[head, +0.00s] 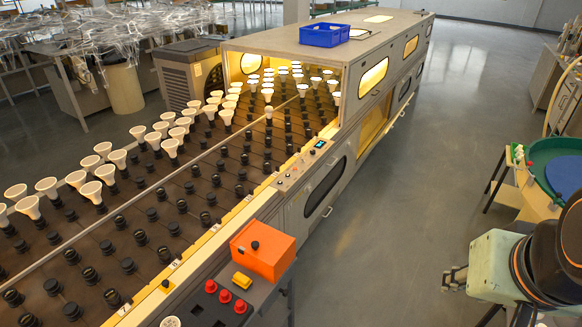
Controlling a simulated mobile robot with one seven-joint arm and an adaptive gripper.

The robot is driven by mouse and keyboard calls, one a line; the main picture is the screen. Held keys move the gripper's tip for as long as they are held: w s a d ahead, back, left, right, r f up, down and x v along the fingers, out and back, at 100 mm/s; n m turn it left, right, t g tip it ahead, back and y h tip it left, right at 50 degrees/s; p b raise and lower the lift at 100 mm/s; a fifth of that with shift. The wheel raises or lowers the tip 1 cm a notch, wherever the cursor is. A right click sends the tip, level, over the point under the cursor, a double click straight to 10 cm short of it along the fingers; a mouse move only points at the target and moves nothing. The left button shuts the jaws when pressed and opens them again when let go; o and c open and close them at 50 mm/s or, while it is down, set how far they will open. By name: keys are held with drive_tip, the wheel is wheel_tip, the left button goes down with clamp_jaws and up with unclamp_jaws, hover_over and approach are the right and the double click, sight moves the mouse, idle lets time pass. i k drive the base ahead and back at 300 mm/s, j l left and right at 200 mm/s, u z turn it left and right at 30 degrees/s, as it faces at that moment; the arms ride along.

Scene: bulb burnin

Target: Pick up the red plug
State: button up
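Three small red plugs stand in a slanting row on a dark shelf (258,296) at the front end of the rack: one on the left (211,287), one in the middle (225,296) and one on the right (240,307). My gripper (447,280) is at the lower right, over the grey floor and well to the right of the plugs. Its small fingers point left and look apart, with nothing seen between them. It touches none of the plugs.
The long rack (130,225) holds white bulbs and black sockets. A blue crate (324,35) sits on the cabinet. Open floor (400,200) lies right of the rack.

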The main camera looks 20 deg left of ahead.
sight(211, 287)
drive_tip(key=i+u, duration=0.2)
drive_tip(key=u, duration=0.15)
drive_tip(key=i+u, duration=0.2)
drive_tip(key=u, duration=0.2)
drive_tip(key=i+u, duration=0.2)
drive_tip(key=u, duration=0.15)
